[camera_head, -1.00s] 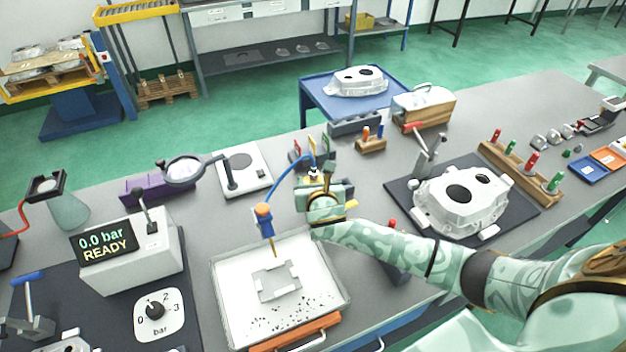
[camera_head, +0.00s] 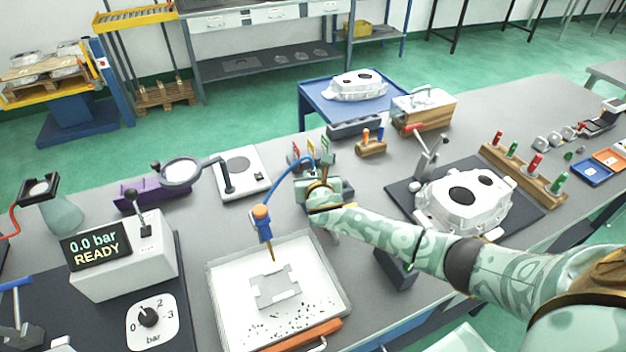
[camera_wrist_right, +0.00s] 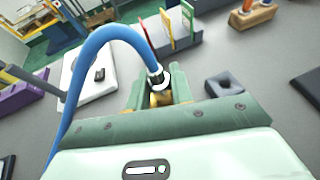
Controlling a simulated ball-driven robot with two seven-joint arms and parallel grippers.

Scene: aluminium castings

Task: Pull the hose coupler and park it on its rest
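The blue hose (camera_head: 254,187) runs from a blue-and-orange air tool (camera_head: 262,222) up and over to my right gripper (camera_head: 318,188). In the right wrist view the hose (camera_wrist_right: 100,38) ends in a silver coupler (camera_wrist_right: 158,80) with a brass-coloured part under it. My right gripper's green fingers (camera_wrist_right: 160,97) stand on either side of the brass part and look closed on it. The coupler's lower end is hidden by the gripper. A small dark block with a round hole (camera_wrist_right: 225,87), possibly the rest, lies to the right. My left gripper is not in view.
Colored tags on a grey block (camera_wrist_right: 180,25) stand just beyond the coupler. A white tray with metal chips (camera_head: 225,300) lies in front of the gripper. A magnifier (camera_head: 181,172) stands left. A casting (camera_head: 466,202) sits on a dark mat at right.

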